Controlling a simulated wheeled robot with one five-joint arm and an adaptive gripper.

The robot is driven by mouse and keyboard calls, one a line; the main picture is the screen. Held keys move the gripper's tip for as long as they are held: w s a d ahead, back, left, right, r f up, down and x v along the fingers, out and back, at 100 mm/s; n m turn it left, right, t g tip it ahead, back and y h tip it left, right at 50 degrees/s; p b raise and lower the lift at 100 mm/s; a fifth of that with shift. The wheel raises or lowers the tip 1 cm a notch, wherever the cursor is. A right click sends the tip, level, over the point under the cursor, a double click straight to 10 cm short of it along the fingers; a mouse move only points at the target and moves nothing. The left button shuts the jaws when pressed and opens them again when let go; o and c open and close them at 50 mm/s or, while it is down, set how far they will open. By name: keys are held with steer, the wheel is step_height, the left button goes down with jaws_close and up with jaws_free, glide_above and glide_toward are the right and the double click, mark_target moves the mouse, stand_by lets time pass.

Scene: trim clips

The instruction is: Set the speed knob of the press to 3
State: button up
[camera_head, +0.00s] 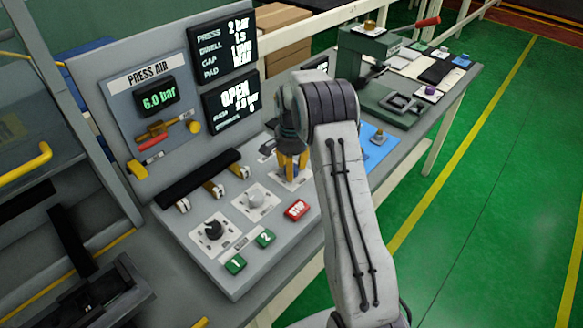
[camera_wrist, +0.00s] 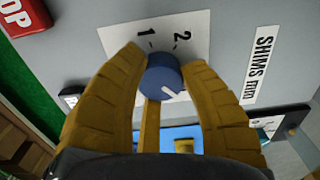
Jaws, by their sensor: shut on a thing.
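My gripper (camera_head: 291,165) points down at the right dial of the press panel. In the wrist view my gripper (camera_wrist: 162,62) is shut on a round blue knob (camera_wrist: 160,80), with a yellow finger on either side. The knob has a white pointer line on its face that aims to the lower right. Its white dial plate (camera_wrist: 190,28) shows a 1 and a 2 at the top; other marks are hidden by my fingers. The knob's own name label cannot be seen. On the panel are also a black knob (camera_head: 213,230) and a grey knob (camera_head: 256,200).
A red STOP button (camera_head: 297,210) and green buttons 1 (camera_head: 235,264) and 2 (camera_head: 265,238) sit close by. A dark bar (camera_head: 198,179) runs behind the dials. A label reading SHIMS mm (camera_wrist: 263,58) is at right in the wrist view. Screens (camera_head: 231,104) stand behind.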

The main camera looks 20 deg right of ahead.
steer(key=shift+c, duration=0.4)
steer(key=n+b, duration=0.1)
steer(key=n, duration=0.3)
steer(key=shift+n+b, duration=0.3)
steer(key=shift+n, duration=0.1)
steer(key=n, duration=0.4)
steer(key=shift+n+b, duration=0.35)
steer(key=shift+n, duration=0.05)
steer(key=o, duration=1.2)
steer(key=shift+w, duration=0.1)
step_height(320, 180, up, 12)
